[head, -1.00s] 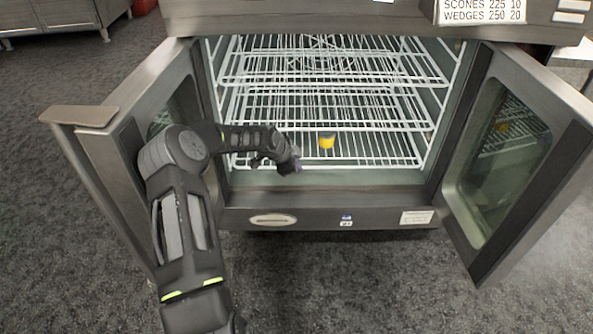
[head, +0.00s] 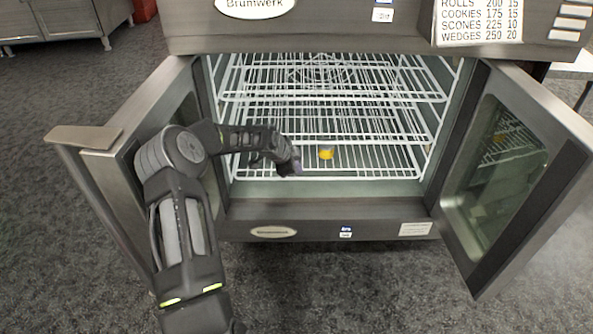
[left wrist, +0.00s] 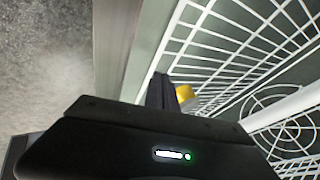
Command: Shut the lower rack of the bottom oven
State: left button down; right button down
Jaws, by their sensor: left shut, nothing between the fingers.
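The bottom oven (head: 330,208) stands open, with its left door (head: 125,170) and right door (head: 515,165) swung wide. The lower rack (head: 370,160), a white wire shelf, is the lowest of the racks in the cavity. Its front edge lies near the oven's front opening. My left gripper (head: 289,165) is at the front left part of this rack, shut and empty. The arm hides some of the rack's left side. In the left wrist view the dark fingers (left wrist: 160,92) are beside white rack wires. Whether they touch the rack I cannot tell. My right gripper is out of view.
A small yellow object (head: 326,153) appears on or behind the lower rack, just right of my gripper. Higher wire racks (head: 335,97) are above. My arm passes beside the open left door. Grey carpet in front is clear.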

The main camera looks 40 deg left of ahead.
pick_arm(q)
notch_tip(320, 180, up, 6)
jog(key=shift+f+p, duration=0.1)
jog(key=shift+p, duration=1)
